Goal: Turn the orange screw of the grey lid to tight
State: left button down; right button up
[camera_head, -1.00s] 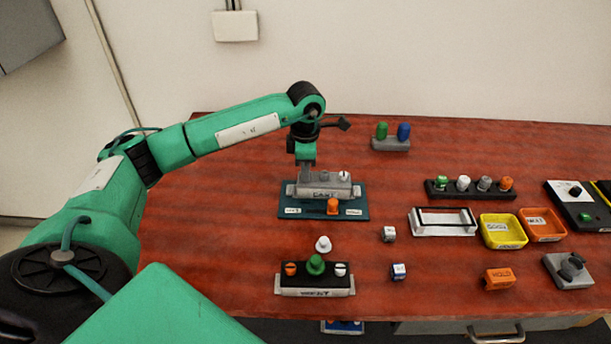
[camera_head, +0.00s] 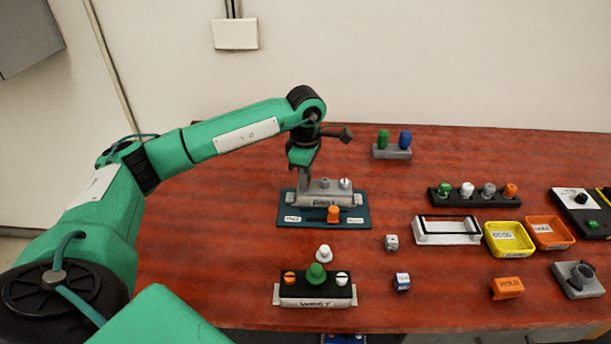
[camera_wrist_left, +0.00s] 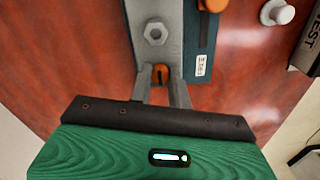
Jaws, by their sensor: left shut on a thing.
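The grey lid (camera_head: 322,197) sits on a labelled block on the teal mat (camera_head: 285,209); in the left wrist view the lid (camera_wrist_left: 152,12) runs down to my fingers. Its orange screw (camera_wrist_left: 160,71) has a dark slot and lies between my fingertips, at the end of the lid. My left gripper (camera_wrist_left: 161,82) is shut on the orange screw from above; in the head view the gripper (camera_head: 304,180) hides the screw. A grey hex screw (camera_wrist_left: 155,32) stands beside it on the lid, and a white screw (camera_head: 344,184) is at the far end. My right gripper is not in view.
An orange knob (camera_head: 333,214) stands on the mat's front edge. In front are a white knob (camera_head: 324,252) and the WEST block (camera_head: 316,302) with orange, green and white tops.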

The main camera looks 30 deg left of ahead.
pick_arm(q)
jog(key=c, duration=1.3)
grip_release()
notch_tip(320, 180, up, 14)
jog(key=b, duration=0.1)
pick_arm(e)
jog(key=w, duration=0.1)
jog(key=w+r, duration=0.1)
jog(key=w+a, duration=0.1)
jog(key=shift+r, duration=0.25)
pick_arm(q)
jog(key=shift+f, duration=0.1)
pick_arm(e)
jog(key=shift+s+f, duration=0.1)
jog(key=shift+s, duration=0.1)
